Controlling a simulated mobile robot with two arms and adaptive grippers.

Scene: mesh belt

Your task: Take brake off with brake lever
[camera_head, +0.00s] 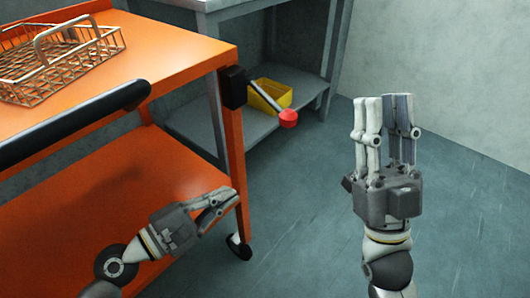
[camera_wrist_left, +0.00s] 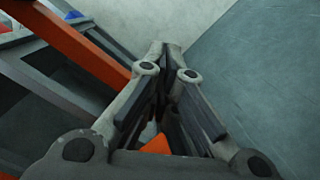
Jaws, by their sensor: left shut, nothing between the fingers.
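The brake lever (camera_head: 266,99) is a thin metal rod with a red knob (camera_head: 288,118) at its lower right end. It slants down from a black block (camera_head: 233,87) on the corner post of the orange cart (camera_head: 165,60). My left gripper (camera_head: 230,197) is shut and empty, below and left of the knob, beside the cart's post and apart from the lever. In the left wrist view its fingers (camera_wrist_left: 170,52) come together at the tips; I cannot make out the lever there. My right gripper (camera_head: 388,98) is upright, open and empty, right of the knob.
A wire basket (camera_head: 60,60) stands on the cart's top, with a black handle bar (camera_head: 75,122) along its near side. A grey bench (camera_head: 225,120) with a yellow bin (camera_head: 268,95) on its lower shelf stands behind. The floor at right is clear.

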